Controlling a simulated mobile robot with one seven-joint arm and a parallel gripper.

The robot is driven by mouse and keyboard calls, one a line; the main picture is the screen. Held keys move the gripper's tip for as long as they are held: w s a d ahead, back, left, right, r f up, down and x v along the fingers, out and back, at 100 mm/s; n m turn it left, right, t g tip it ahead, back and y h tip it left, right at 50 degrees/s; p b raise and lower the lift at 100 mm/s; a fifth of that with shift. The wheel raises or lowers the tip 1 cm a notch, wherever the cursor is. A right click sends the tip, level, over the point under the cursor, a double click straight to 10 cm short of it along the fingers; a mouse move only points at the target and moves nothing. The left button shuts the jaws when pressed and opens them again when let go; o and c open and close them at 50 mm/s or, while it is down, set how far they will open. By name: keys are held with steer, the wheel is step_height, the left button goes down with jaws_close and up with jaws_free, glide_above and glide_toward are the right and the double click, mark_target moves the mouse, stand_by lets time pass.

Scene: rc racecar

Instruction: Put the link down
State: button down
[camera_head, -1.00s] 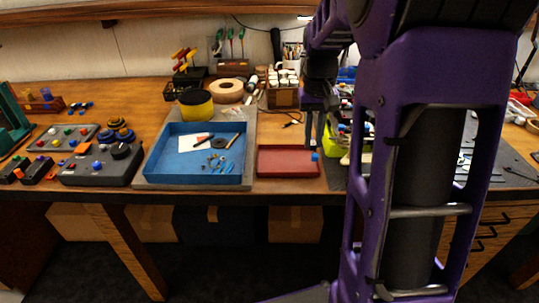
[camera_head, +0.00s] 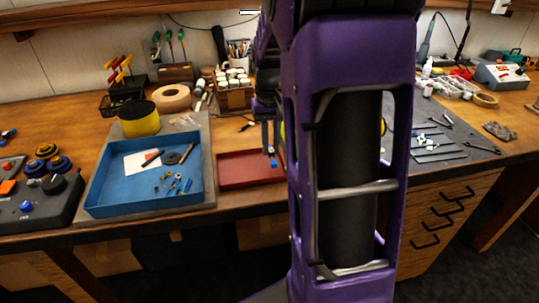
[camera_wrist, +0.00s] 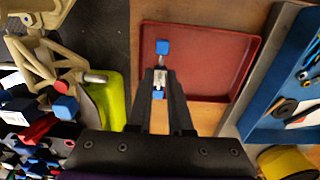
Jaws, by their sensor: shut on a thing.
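The link is a short metal rod with blue ends, seen in the wrist view (camera_wrist: 161,47). My gripper (camera_wrist: 160,80) is shut on its middle, with one blue end beyond the fingertips and the other between the fingers. The link is over the corner of the shallow red tray (camera_wrist: 215,65), near its rim. I cannot tell how high it is above the tray. In the head view my gripper (camera_head: 270,150) points down at the right side of the red tray (camera_head: 245,184), where a small blue spot of the link shows. My arm hides the area to the right.
A blue tray (camera_head: 130,207) with small parts stands to the left. A yellow-green item (camera_wrist: 110,95) and tan car parts (camera_wrist: 45,55) lie on the other side of my gripper in the wrist view. Containers line the back; the red tray looks empty.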

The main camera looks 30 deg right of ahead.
mark_target(270, 150)
steer(key=shift+f, duration=1.35)
steer(key=shift+f, duration=0.2)
steer(key=c, duration=1.1)
jaws_free()
step_height(270, 150, up, 12)
steer(key=p, duration=0.2)
steer(key=shift+r, duration=0.25)
